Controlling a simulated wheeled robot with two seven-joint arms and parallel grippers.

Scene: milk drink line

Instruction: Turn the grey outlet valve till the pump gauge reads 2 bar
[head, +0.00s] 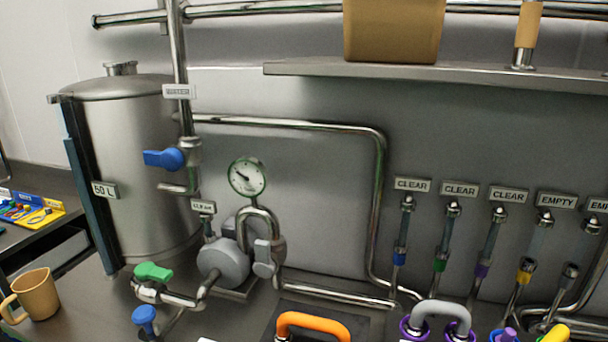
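The pump gauge (247,177) is a round white dial with a green rim, above the pump. Its dark needle points to the upper left; the numbers are too small to read. The grey outlet valve (264,260) is on the bent steel pipe just right of the round grey pump (223,263). Its grey lever hangs roughly upright along the pipe. Neither of my grippers shows in the head view, so nothing of mine is seen touching the valve.
A blue-handled valve (163,159), a green-handled valve (153,271) and a blue knob (144,318) are nearby. A steel tank (135,170) stands left. A tan mug (36,296) is at the lower left. An orange loop (313,323) lies in front. A shelf (450,74) overhangs.

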